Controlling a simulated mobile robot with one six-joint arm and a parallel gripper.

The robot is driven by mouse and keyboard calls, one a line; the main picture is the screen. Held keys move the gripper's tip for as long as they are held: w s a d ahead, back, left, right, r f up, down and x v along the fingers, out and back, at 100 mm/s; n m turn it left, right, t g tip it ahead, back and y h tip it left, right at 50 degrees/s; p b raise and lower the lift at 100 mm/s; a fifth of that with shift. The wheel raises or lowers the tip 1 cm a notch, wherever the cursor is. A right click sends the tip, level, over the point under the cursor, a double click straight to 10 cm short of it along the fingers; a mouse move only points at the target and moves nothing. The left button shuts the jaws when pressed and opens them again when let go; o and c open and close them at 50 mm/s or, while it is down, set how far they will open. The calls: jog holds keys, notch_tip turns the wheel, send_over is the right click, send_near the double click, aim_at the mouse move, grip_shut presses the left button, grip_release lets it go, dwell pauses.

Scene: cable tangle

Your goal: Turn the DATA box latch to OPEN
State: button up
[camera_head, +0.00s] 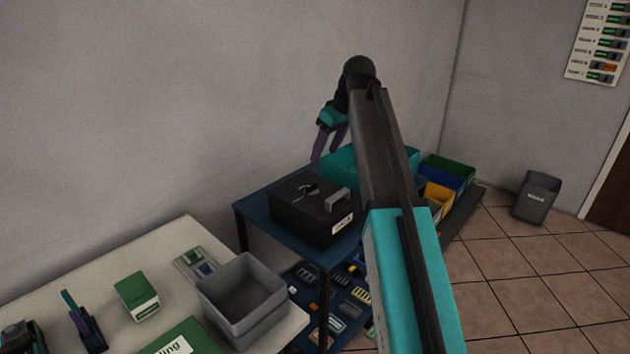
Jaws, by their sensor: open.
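A black box (304,219) stands on a dark blue table in the middle of the view. Its front bears a white label (342,223), too small to read surely. On its lid are a small metallic latch (308,190) and a grey handle (337,201). I cannot tell which way the latch is set. My gripper (325,161) hangs above and behind the box, with its purple fingers pointing down. It is open and holds nothing that I can see, apart from the latch. My arm hides part of the area right of the box.
A teal box (345,163) stands behind the black box. The blue table (262,190) has parts trays below it. A white bench (70,281) at left holds a grey bin (243,300) and green boxes. Coloured crates (447,172) and a waste bin (537,197) stand at right.

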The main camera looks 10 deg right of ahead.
aim_at(311, 185)
jog(key=shift+p+x, duration=0.4)
jog(key=shift+x, duration=6.55)
jog(key=shift+s+d, duration=0.15)
jog(key=c, duration=1)
jog(key=shift+c, duration=0.2)
